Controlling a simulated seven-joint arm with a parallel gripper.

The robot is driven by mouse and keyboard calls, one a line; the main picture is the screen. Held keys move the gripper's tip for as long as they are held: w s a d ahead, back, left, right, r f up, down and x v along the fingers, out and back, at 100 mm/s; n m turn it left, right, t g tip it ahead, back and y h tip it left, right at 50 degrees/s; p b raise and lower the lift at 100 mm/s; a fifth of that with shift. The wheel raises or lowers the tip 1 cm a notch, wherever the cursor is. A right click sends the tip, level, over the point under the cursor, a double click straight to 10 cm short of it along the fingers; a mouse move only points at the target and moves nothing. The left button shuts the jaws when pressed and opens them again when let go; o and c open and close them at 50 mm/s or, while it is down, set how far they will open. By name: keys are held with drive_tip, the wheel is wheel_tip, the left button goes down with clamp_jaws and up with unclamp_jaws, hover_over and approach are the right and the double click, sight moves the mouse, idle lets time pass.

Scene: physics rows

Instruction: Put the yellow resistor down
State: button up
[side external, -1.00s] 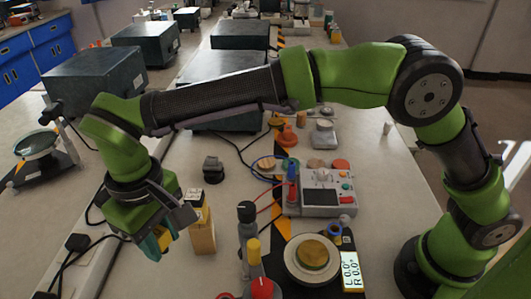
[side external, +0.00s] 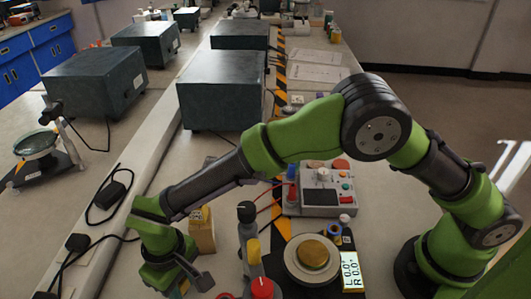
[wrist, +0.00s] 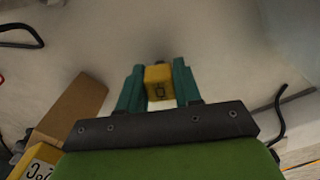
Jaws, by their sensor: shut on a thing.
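The yellow resistor (wrist: 158,82) is a small yellow block with a dark symbol on its face. In the wrist view it sits between the two teal fingers of my gripper (wrist: 158,92), which is shut on it. Pale bench surface shows beyond it; I cannot tell whether the block touches the bench. In the side view my gripper (side external: 183,286) is low at the bottom edge, left of the red-knobbed device, and the resistor is mostly hidden there.
A red knob (side external: 262,288) and round-plate scale (side external: 312,255) stand right. Black cables (side external: 110,195) lie left.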

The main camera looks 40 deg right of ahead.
drive_tip(key=shift+f, duration=0.3)
drive_tip(key=o, duration=1)
drive_tip(key=shift+f, duration=0.1)
